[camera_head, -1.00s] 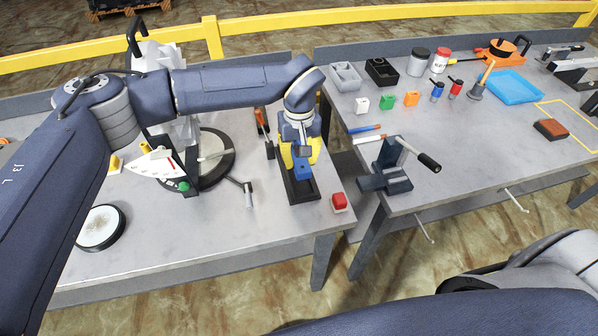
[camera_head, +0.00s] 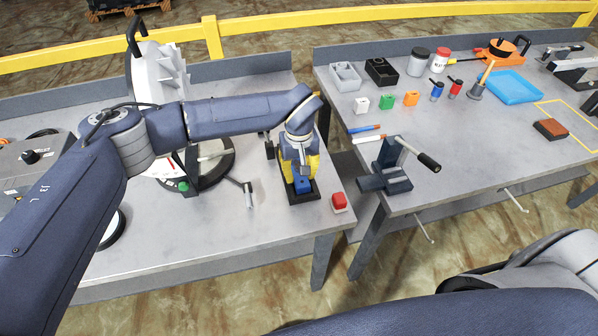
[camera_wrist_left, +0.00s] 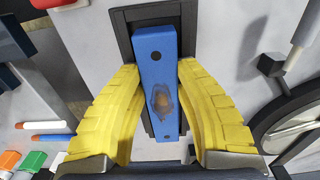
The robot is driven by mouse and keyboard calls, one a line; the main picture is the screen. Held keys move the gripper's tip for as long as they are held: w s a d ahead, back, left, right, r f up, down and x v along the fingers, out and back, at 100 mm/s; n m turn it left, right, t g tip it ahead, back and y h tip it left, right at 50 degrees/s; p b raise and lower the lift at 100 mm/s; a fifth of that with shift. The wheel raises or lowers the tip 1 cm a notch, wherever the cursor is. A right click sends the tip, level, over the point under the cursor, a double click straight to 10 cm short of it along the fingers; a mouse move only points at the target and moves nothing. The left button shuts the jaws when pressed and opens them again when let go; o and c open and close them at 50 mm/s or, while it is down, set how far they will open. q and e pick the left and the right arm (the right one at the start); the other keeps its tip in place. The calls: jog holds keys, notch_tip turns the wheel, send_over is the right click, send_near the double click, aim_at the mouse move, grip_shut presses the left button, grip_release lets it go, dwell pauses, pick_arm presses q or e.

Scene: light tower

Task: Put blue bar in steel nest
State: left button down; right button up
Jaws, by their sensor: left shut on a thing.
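The blue bar (camera_head: 304,186) is between the yellow fingers of my left gripper (camera_head: 301,167) at the right part of the left bench. In the left wrist view the blue bar (camera_wrist_left: 157,72) is long, with dark holes and an oval recess, and my left gripper (camera_wrist_left: 158,72) is shut on it. The dark rectangular nest (camera_head: 315,197) is around and under the bar; its dark rim (camera_wrist_left: 124,22) shows past the bar's far end. The bar lies nearly along the nest; I cannot tell whether it touches the floor. My right gripper is not in view.
A gap separates this bench from the right bench, where a clamp with a black handle (camera_head: 392,172) stands near the edge.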

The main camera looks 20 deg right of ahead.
pick_arm(q)
jog(key=shift+f, duration=0.1)
jog(key=c, duration=1.1)
grip_release()
jog(key=shift+o, duration=0.2)
notch_tip(320, 180, up, 12)
